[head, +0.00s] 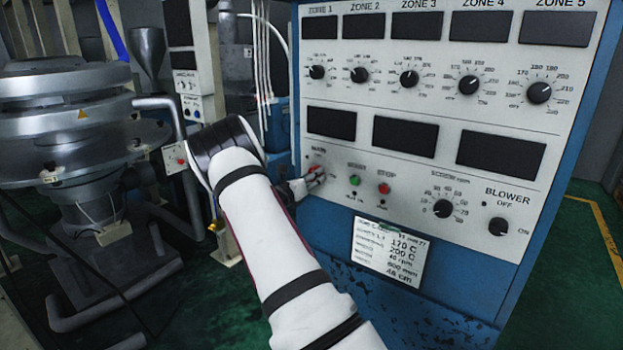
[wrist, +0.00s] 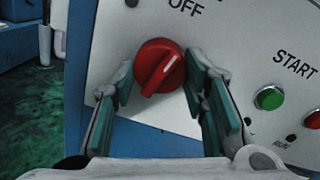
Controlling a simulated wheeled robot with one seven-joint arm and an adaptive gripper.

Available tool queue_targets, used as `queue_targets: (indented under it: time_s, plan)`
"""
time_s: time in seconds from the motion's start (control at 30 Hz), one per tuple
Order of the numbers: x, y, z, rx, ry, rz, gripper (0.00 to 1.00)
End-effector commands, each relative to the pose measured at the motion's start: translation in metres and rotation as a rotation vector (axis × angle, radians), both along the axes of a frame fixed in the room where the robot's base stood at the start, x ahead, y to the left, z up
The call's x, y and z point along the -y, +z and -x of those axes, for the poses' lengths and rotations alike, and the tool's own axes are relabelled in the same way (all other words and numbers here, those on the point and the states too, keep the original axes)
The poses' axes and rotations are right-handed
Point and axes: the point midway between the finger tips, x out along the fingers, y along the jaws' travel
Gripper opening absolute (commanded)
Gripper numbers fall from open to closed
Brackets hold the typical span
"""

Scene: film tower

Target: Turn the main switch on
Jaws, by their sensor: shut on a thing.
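The main switch is a round red knob (wrist: 158,66) with a white pointer line, on the white panel under the MAIN label. In the wrist view its line slants from upper right to lower left, and "OFF" is printed above it to the right. In the head view the knob (head: 314,170) is partly hidden by my gripper (head: 308,180). My gripper's green-padded fingers (wrist: 160,75) stand on either side of the knob and are shut on it. The ON mark cannot be made out.
The green START button (wrist: 270,97) and red STOP button (head: 384,188) sit right of the switch. Zone dials, dark displays and the blower knob (head: 498,226) fill the panel (head: 400,120). A settings card (head: 390,248) hangs below. Machinery (head: 70,130) stands at left.

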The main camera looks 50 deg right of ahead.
Motion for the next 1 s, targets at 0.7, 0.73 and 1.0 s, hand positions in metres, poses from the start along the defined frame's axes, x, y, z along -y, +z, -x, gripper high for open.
queue_targets:
  time_s: [0.7,0.73,1.0]
  plan:
    - [-0.0004,0.0008,-0.002,0.674,0.002,-0.049,0.12]
    - [-0.0003,0.001,-0.0021,0.703,0.002,-0.052,0.12]
    - [-0.0001,0.0008,-0.0024,0.956,0.001,-0.072,0.12]
